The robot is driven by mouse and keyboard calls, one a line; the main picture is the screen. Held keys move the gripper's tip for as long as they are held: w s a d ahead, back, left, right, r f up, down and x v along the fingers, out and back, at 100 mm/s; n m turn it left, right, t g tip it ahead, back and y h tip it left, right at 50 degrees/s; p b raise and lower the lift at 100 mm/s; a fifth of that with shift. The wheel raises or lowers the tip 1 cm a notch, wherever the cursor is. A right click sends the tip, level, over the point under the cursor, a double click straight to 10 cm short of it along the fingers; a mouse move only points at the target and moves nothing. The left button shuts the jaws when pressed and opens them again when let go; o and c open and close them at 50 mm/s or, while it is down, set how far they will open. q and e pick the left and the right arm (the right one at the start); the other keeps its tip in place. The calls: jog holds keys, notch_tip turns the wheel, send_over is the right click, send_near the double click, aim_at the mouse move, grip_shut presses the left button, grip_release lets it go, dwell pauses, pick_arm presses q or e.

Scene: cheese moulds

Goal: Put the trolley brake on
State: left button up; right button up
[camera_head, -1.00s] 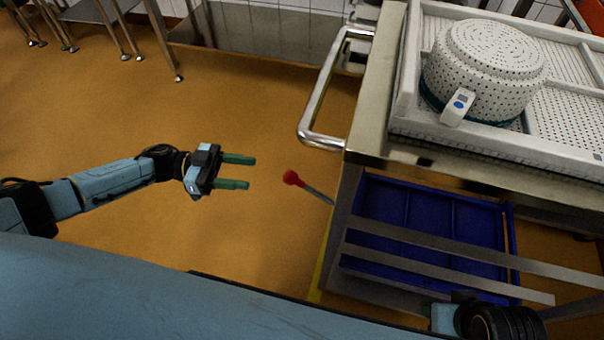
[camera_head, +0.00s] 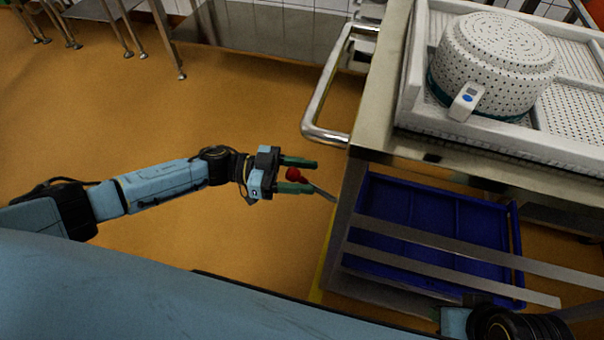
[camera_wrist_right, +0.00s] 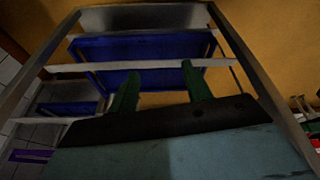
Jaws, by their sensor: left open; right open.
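The trolley (camera_head: 372,125) stands at the right of the head view, with a steel push handle (camera_head: 309,112) at its left end. The brake lever, a thin rod with a red knob (camera_head: 293,174), sticks out from the trolley's left side below the top. My left gripper (camera_head: 305,176) is open, its green fingers pointing right. The red knob lies between the fingers in the picture; I cannot tell whether they touch it. My right gripper (camera_wrist_right: 160,88) is open and empty in the right wrist view, facing the trolley's frame. In the head view its fingers are mostly hidden.
Blue crates (camera_head: 430,222) sit below, behind metal bars.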

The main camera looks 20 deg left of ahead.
pick_arm(q)
grip_shut()
dwell(0.3)
